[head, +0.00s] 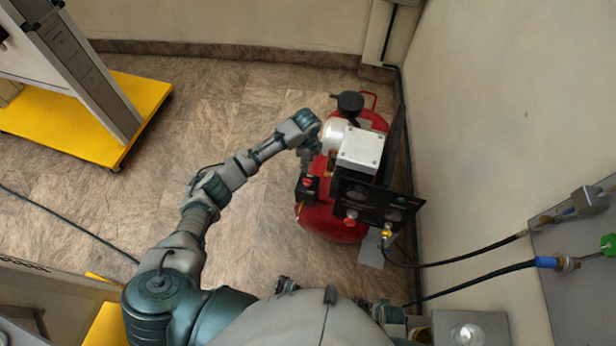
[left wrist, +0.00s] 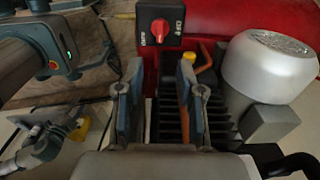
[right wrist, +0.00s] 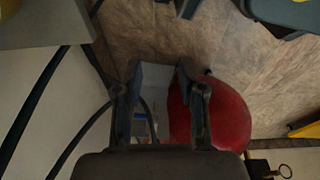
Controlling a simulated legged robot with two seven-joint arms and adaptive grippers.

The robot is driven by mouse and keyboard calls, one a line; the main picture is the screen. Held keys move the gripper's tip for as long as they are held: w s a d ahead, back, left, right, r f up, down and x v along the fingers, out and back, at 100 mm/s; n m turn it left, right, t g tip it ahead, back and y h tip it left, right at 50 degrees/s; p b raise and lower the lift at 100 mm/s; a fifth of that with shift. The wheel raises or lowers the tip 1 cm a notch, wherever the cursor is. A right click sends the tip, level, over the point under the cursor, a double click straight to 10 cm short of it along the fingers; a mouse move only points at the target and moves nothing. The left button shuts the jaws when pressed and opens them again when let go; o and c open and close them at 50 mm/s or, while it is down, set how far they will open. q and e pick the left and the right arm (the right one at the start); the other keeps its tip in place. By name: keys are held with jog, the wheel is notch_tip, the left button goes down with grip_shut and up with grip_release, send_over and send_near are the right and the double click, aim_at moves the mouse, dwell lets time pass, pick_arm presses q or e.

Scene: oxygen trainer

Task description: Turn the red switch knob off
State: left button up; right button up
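In the head view the switch (head: 308,184) is a small dark and red box on the side of the red compressor tank (head: 330,222). My left gripper (head: 308,160) points down beside the compressor, close to the switch. In the left wrist view its two fingers (left wrist: 160,68) are apart with nothing gripped, and the knob is clear of them. My right gripper (right wrist: 160,75) is open and empty, with the tank's red end beyond it.
A white motor cover (left wrist: 268,65) and cooling fins stand near my left fingers. A black gauge panel (head: 378,202) and hoses (head: 465,258) lie to the right, near the wall. A yellow-based cart (head: 90,150) stands at left. The floor between is clear.

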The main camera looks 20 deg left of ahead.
aim_at(307, 180)
pick_arm(q)
jog(key=f, duration=0.4)
jog(key=f+b, duration=0.1)
jog(key=f, duration=0.3)
jog(key=f+b, duration=0.1)
jog(key=f, duration=0.3)
jog(key=shift+d, duration=0.3)
jog(key=shift+a+f+b, duration=0.2)
jog(key=shift+f+b, duration=0.1)
jog(key=shift+f, duration=0.1)
jog(key=shift+d+r, duration=0.1)
jog(key=shift+d, duration=0.15)
grip_shut()
pick_arm(e)
notch_tip(307, 180, up, 7)
jog(key=w, duration=0.2)
jog(key=shift+d, duration=0.2)
